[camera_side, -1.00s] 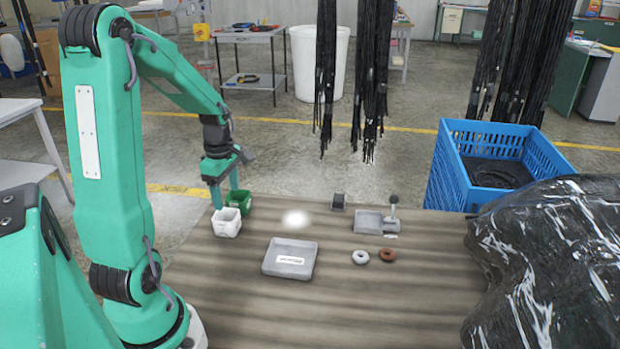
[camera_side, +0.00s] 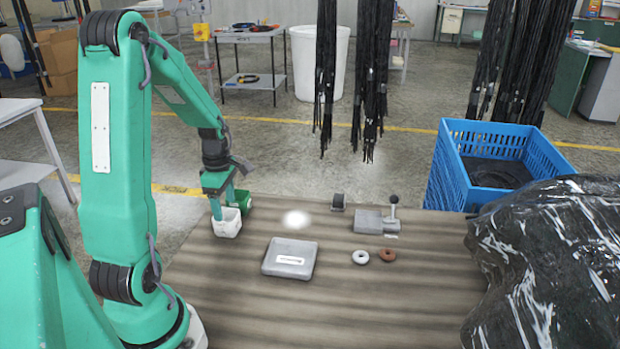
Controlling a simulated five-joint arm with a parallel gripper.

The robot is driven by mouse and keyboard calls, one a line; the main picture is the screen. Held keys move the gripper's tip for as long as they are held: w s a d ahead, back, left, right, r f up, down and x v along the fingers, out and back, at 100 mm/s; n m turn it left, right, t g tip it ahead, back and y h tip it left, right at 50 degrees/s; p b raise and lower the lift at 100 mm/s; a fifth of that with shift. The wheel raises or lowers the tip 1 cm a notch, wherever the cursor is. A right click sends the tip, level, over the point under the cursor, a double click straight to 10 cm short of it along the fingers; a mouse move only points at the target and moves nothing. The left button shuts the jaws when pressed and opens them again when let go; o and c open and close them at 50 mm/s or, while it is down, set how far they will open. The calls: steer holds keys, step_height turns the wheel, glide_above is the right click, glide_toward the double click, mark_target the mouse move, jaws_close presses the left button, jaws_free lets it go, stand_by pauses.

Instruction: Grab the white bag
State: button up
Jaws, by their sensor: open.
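The white bag (camera_side: 228,228) looks like a small open-topped white container at the left back of the wooden table. My gripper (camera_side: 224,203) is open and points down directly over it. One fingertip reaches down to the bag's open top at its left side. The other finger is partly behind the bag's back edge, so I cannot tell whether it is inside or outside.
A grey case (camera_side: 290,258), white ring (camera_side: 360,257), brown ring (camera_side: 387,255) and grey device (camera_side: 376,221) are on the table. A blue crate (camera_side: 540,155) and black plastic-wrapped bundle (camera_side: 550,265) are at right. Black hoses (camera_side: 369,80) hang behind. The table's front middle is clear.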

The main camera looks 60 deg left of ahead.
mark_target(225, 211)
steer(key=shift+f, duration=2.5)
steer(key=c, duration=0.7)
steer(key=shift+r, duration=0.15)
steer(key=shift+c, duration=0.2)
steer(key=shift+r, duration=0.75)
step_height(225, 211, up, 2)
steer(key=shift+r, duration=0.1)
steer(key=w+d+r, duration=0.2)
steer(key=d+r, duration=0.5)
steer(key=d, duration=0.4)
steer(key=shift+w+d, duration=0.15)
steer(key=shift+w, duration=0.25)
